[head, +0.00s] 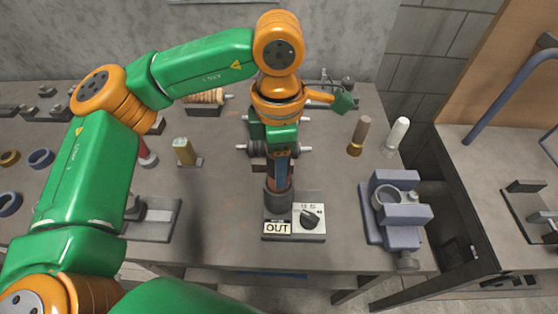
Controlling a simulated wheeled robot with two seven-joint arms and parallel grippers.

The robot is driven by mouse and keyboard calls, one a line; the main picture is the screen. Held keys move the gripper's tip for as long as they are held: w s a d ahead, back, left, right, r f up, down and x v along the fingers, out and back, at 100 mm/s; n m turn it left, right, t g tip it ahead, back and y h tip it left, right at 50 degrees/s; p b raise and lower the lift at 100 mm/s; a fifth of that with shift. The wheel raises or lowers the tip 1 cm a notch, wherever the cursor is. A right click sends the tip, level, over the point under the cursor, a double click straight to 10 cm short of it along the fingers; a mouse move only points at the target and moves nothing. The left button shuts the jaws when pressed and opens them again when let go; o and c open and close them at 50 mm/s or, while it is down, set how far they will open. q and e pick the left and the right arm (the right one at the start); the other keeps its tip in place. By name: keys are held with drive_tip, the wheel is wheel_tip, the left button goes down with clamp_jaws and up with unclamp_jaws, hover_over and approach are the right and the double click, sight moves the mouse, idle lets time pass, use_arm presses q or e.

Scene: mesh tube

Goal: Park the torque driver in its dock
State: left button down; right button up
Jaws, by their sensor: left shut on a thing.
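My left gripper (281,172) points down over the dock and is shut on the torque driver (290,184). Only a little of the driver's brown-orange body shows beside the fingers. It stands about upright, at the mouth of the dark round holder of the dock (279,205). I cannot tell how deep it sits in the holder. The dock is a grey block with an "OUT" label on its front and a dial knob (310,218) on its right. My right gripper is not in view.
A blue-grey vise (398,212) stands right of the dock. A brown-handled piece (359,135) and a white-topped one (397,135) stand behind it. Dark rollers (258,148) lie close behind the gripper. A grey plate fixture (154,218) is at left. The table (225,215) is bare left of the dock.

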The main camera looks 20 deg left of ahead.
use_arm(q)
drive_tip(key=shift+f+b, duration=0.3)
drive_tip(key=shift+f, duration=0.05)
drive_tip(key=shift+c, duration=1.1)
unclamp_jaws()
